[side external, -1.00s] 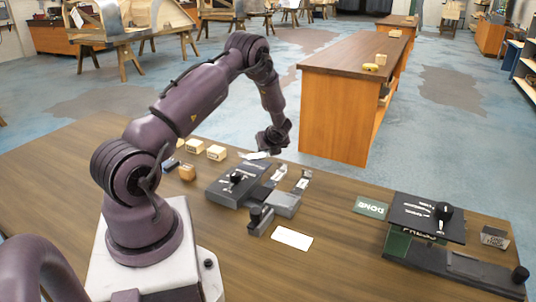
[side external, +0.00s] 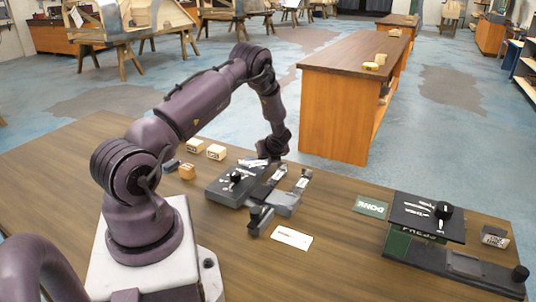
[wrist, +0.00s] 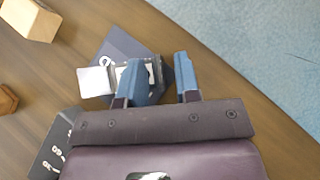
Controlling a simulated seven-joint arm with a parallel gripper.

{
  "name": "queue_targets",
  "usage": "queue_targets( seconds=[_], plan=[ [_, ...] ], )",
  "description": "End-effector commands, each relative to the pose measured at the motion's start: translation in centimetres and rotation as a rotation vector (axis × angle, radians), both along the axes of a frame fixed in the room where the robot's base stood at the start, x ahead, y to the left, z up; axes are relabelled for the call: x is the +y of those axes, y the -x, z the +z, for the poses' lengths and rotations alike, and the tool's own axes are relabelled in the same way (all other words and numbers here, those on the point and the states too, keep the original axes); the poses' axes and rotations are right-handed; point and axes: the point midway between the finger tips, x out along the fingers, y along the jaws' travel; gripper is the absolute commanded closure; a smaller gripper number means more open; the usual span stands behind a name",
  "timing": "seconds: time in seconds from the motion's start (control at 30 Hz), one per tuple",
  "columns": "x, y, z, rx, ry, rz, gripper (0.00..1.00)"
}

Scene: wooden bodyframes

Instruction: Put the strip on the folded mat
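My gripper (wrist: 160,85) points down over the far side of the table, behind the dark lever box; it also shows in the side view (side external: 270,152). Its two blue fingers stand apart. A small pale and dark piece, which may be the strip (wrist: 94,81), shows beside and behind the left finger, with a white square end to the left. A pale strip-like shape (side external: 251,162) lies by the fingertips in the side view. A dark blue flat piece, perhaps the folded mat (wrist: 120,45), lies beneath. I cannot tell whether the fingers touch the strip.
The lever box (side external: 232,187) stands close to my gripper, with grey fixtures (side external: 286,203) beside it. Small wooden blocks (side external: 216,152) lie to the left. A white card (side external: 292,238) is in front. A green DONE pad (side external: 371,206) and a press station (side external: 428,215) are at right.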

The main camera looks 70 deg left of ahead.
Motion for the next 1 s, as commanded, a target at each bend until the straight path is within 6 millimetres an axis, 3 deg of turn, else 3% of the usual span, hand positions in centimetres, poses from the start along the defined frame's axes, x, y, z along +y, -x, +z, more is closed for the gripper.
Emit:
queue_targets(
  seconds=[0.17, 0.6, 0.83, 0.93, 1.0],
  plan=[
    [-1.1, -0.2, 1.4, -0.001, -0.001, -0.003, 0.7],
    [-7.3, -0.1, 7.6, -0.003, -0.001, -0.001, 0.7],
    [-8.8, -0.2, 9.6, -0.028, 0.0, 0.02, 0.7],
    [-10.3, -0.6, 12.4, -0.122, 0.008, 0.094, 0.7],
    [-12.0, -0.7, 15.3, -0.232, 0.026, 0.183, 0.7]
  ],
)
